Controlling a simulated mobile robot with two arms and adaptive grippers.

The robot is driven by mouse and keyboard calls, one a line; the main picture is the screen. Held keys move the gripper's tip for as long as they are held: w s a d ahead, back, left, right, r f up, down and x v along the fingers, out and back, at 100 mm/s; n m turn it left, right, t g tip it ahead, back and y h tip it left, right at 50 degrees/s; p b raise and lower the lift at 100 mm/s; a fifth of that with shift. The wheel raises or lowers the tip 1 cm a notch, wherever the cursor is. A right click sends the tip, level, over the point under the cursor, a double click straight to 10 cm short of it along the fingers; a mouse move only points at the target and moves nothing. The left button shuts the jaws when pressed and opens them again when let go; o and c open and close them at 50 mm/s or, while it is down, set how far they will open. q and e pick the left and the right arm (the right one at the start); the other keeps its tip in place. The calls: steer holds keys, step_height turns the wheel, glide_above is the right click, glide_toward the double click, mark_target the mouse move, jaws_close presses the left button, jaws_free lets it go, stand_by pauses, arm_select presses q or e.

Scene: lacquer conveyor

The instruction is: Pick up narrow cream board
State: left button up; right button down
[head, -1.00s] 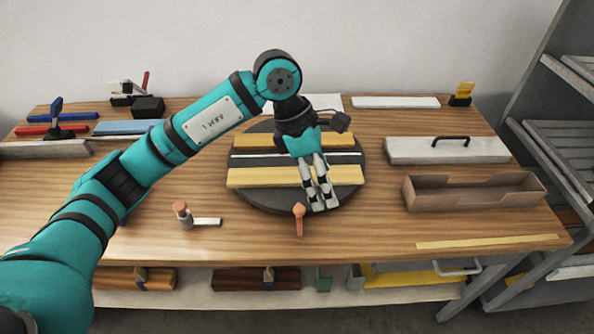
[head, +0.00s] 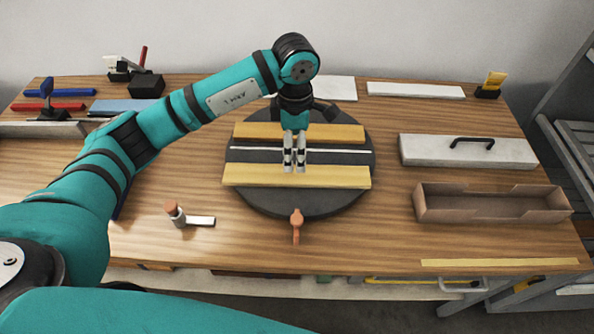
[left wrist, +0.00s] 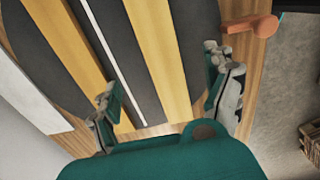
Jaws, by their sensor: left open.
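I cannot tell for sure which is the narrow cream board. My left gripper (head: 295,168) points down over the turntable, open, its fingertips at the near board. In the left wrist view, the gripper's spread fingers (left wrist: 168,92) lie to either side of the near board (left wrist: 160,60); whether they touch it is unclear. My right gripper is out of view.
An orange handle (head: 297,226) projects at the turntable's near edge. A small orange-topped tool (head: 176,215) lies to the left. A brown open box (head: 490,212) and a white block with a black handle (head: 430,151) stand to the right. The front right bench is mostly clear.

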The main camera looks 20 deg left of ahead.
mark_target(297, 174)
arm_select(q)
step_height(297, 174, down, 4)
steer(key=shift+r+p, duration=0.1)
steer(key=shift+p, duration=0.25)
steer(key=shift+d+f, duration=0.1)
steer(key=shift+f, duration=0.3)
step_height(297, 174, down, 4)
steer(key=shift+r+p, duration=0.2)
steer(key=shift+p, duration=0.7)
steer(key=shift+f, duration=0.4)
steer(key=c, duration=1.5)
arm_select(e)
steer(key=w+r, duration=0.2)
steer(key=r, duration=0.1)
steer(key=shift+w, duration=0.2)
arm_select(q)
steer(key=shift+o, duration=0.2)
